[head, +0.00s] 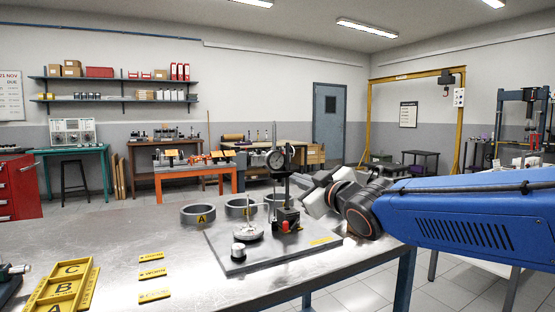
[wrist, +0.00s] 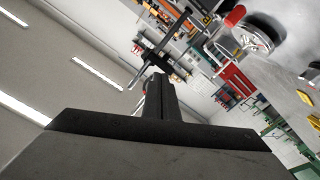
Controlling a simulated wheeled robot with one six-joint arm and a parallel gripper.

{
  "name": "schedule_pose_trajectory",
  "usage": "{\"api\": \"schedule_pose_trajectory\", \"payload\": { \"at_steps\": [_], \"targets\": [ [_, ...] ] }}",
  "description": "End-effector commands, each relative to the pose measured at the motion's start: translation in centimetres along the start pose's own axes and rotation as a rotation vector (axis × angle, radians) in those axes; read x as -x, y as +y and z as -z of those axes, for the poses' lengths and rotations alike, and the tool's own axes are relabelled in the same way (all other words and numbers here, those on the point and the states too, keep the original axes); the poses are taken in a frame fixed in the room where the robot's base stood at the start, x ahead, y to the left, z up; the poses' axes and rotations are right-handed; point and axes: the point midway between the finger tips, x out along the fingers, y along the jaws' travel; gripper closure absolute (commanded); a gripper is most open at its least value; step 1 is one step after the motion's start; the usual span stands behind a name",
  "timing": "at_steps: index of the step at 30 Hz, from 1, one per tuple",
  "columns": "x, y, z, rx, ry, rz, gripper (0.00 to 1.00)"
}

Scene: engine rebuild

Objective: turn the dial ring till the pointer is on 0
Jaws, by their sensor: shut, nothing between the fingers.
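The dial gauge (head: 275,160) is a small round face with a dark ring, held up on a dark stand (head: 287,192) over the grey base plate (head: 236,262). It is too small to read the pointer or the 0. My gripper (head: 308,182) is just right of the stand, near the height of the gauge's lower part. In the wrist view my shut, empty finger pair (wrist: 158,98) points up, with a dark rod (wrist: 172,45) beyond its tips. I cannot tell whether they touch. The dial face cannot be made out in the wrist view.
A pale round part (head: 246,232) sits on the plate. A red knob (head: 285,226) is at the stand's foot. Several grey rings (head: 198,214) stand behind the plate. Yellow labels (head: 152,272) and a yellow lettered tray (head: 88,292) lie at left.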

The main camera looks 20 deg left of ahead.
Motion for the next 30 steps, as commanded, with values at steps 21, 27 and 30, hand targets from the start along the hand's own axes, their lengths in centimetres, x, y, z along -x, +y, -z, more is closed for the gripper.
{"api": "schedule_pose_trajectory", "payload": {
  "at_steps": [21,27,30],
  "targets": [
    [0.6,1.6,1.1,0.401,0.003,0.001,1.0],
    [1.0,3.0,1.9,0.756,0.002,0.0,1.0],
    [1.1,3.5,2.2,0.891,0.0,-0.001,1.0]
  ]
}}
